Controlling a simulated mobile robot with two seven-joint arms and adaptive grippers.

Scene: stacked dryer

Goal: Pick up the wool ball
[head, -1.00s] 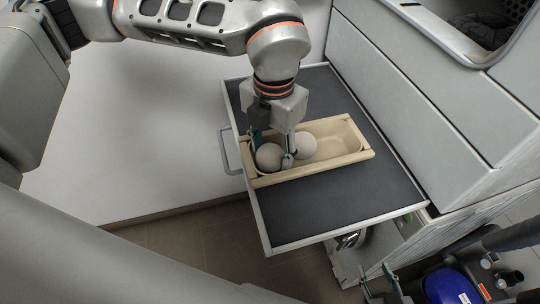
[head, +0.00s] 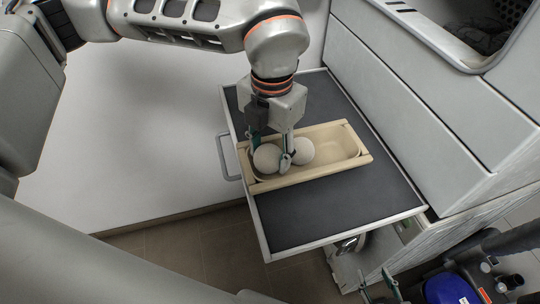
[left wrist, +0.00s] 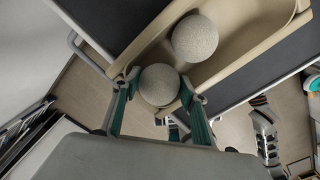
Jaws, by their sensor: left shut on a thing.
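Two pale grey wool balls are at the left end of a beige wooden box. My left gripper (head: 268,158) points down into the box and is shut on the left wool ball (head: 266,157), one finger on each side. In the left wrist view this held ball (left wrist: 159,85) sits between the green fingers, close to the box's end. The other wool ball (head: 301,151) lies right beside it, and it also shows in the left wrist view (left wrist: 195,38). My right gripper (head: 377,286) is low at the bottom edge, its fingers apart and empty.
The beige box (head: 318,176) stands on the dark top of a pulled-out shelf (head: 375,205) with a handle (head: 229,161) at its left. The box's right half is empty. Grey machine panels rise behind. A blue object (head: 448,289) is at lower right.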

